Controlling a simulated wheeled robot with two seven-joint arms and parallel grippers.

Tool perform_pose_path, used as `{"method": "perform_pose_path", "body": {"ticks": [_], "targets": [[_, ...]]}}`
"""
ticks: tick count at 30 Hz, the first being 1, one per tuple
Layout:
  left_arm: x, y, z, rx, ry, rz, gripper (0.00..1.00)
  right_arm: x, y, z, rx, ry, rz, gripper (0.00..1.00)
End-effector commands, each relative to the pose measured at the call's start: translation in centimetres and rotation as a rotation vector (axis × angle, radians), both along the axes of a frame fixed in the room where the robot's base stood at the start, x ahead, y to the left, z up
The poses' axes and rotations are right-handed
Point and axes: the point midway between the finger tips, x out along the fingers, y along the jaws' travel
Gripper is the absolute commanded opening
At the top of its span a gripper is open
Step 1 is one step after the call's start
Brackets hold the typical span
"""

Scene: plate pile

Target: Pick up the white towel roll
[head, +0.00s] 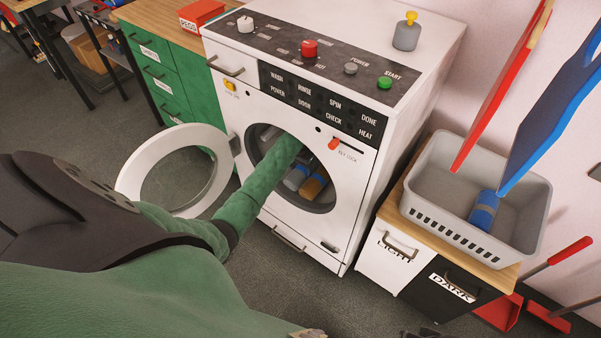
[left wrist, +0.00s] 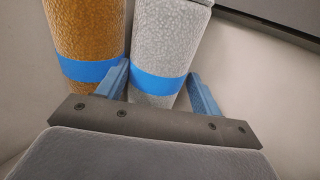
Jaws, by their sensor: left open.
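The white towel roll (left wrist: 165,50) is a pale, textured cylinder with a blue band. It lies inside the washing machine drum beside an orange-brown roll (left wrist: 85,30) with a matching band. In the head view, the white roll (head: 296,178) and orange roll (head: 314,187) show through the round door opening. My left arm reaches into the drum, and its gripper is mostly hidden there in the head view. In the left wrist view my left gripper (left wrist: 158,78) is open, with one blue finger on each side of the white roll. The left finger is between the two rolls. My right gripper is not in view.
The washing machine (head: 350,215) has its round door (head: 130,185) swung open to the left. A grey basket (head: 430,217) with a blue roll (head: 484,210) stands on a cabinet at right. Green drawers (head: 165,75) stand at left. The drum rim surrounds my arm closely.

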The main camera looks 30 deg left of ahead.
Motion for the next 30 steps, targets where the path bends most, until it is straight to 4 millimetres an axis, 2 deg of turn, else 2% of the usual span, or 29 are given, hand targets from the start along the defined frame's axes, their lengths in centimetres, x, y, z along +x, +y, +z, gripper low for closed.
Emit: {"method": "perform_pose_path", "body": {"ticks": [5,9,10,20,23,27,30], "targets": [[-0.1,0.1,-0.1,0.002,0.001,0.001,0.63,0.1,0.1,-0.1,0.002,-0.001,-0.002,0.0],[0.0,0.1,-0.1,0.002,0.0,0.001,0.35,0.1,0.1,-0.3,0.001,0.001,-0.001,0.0],[0.0,0.1,0.0,0.002,0.0,0.001,0.33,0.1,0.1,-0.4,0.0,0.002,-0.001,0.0],[0.1,0.2,0.5,0.002,-0.003,0.0,0.33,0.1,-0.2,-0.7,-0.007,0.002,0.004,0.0],[0.1,0.2,1.4,0.002,-0.002,0.0,0.33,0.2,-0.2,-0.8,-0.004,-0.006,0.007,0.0],[0.1,0.3,3.7,0.004,-0.005,0.0,0.33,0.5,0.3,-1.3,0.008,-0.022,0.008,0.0],[-2.0,0.4,3.3,0.003,0.001,0.001,0.33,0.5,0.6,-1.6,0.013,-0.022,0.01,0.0]]}}
